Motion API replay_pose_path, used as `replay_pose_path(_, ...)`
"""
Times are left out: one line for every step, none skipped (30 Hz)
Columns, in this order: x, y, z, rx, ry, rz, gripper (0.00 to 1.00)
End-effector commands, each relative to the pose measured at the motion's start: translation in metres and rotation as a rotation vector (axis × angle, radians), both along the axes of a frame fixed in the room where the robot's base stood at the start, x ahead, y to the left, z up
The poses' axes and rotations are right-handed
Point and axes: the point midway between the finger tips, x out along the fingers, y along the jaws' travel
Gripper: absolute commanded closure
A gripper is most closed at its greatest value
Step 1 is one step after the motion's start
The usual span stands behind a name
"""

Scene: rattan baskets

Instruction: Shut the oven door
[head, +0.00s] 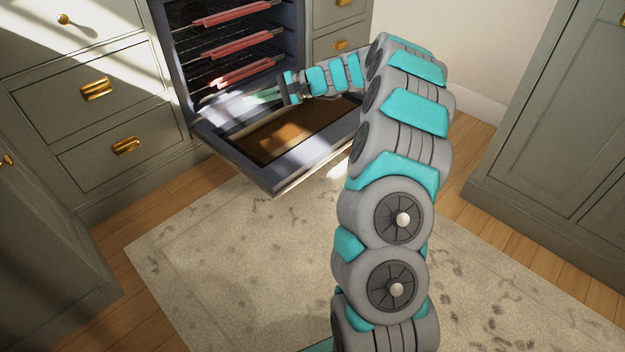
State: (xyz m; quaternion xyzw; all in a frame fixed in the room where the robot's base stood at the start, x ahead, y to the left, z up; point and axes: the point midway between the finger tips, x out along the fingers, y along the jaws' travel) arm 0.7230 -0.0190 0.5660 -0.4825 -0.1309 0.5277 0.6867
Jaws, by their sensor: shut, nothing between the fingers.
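The oven (185,90) stands in the cabinet row at the upper middle of the head view, with its inside and several red-edged racks showing. Its door (240,173) is hinged at the bottom and folded down, open and about level, with a dark glass pane in a grey frame. My gripper (256,97) is shut and empty, above the inner side of the door near the oven opening. It points left. I cannot tell whether it touches the door. My arm hides the door's right corner.
Grey drawers with brass handles (97,89) flank the oven, and a grey cabinet (560,130) stands at the right. A patterned beige rug (230,260) covers the wooden floor in front of the door. The rug's left part is clear.

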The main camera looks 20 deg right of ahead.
Motion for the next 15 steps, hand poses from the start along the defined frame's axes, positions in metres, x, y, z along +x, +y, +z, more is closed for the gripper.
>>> replay_pose_path(0.005, -0.021, -0.039, 0.076, 0.063, -0.087, 1.00)
replay_pose_path(0.008, -0.034, -0.058, 0.117, 0.097, -0.142, 1.00)
replay_pose_path(0.011, -0.050, -0.083, 0.170, 0.143, -0.213, 1.00)
replay_pose_path(0.011, -0.062, -0.101, 0.213, 0.177, -0.265, 1.00)
replay_pose_path(0.012, -0.076, -0.121, 0.253, 0.213, -0.323, 1.00)
replay_pose_path(0.011, -0.094, -0.149, 0.304, 0.262, -0.400, 1.00)
replay_pose_path(0.009, -0.106, -0.169, 0.343, 0.299, -0.456, 1.00)
replay_pose_path(0.006, -0.119, -0.189, 0.383, 0.338, -0.512, 1.00)
replay_pose_path(0.001, -0.135, -0.218, 0.433, 0.391, -0.589, 1.00)
replay_pose_path(-0.004, -0.147, -0.239, 0.465, 0.428, -0.644, 1.00)
replay_pose_path(-0.009, -0.157, -0.258, 0.498, 0.463, -0.695, 1.00)
replay_pose_path(-0.018, -0.170, -0.282, 0.541, 0.509, -0.760, 1.00)
replay_pose_path(-0.024, -0.178, -0.299, 0.568, 0.543, -0.804, 1.00)
replay_pose_path(-0.031, -0.185, -0.315, 0.591, 0.574, -0.846, 1.00)
replay_pose_path(-0.038, -0.193, -0.333, 0.619, 0.608, -0.894, 1.00)
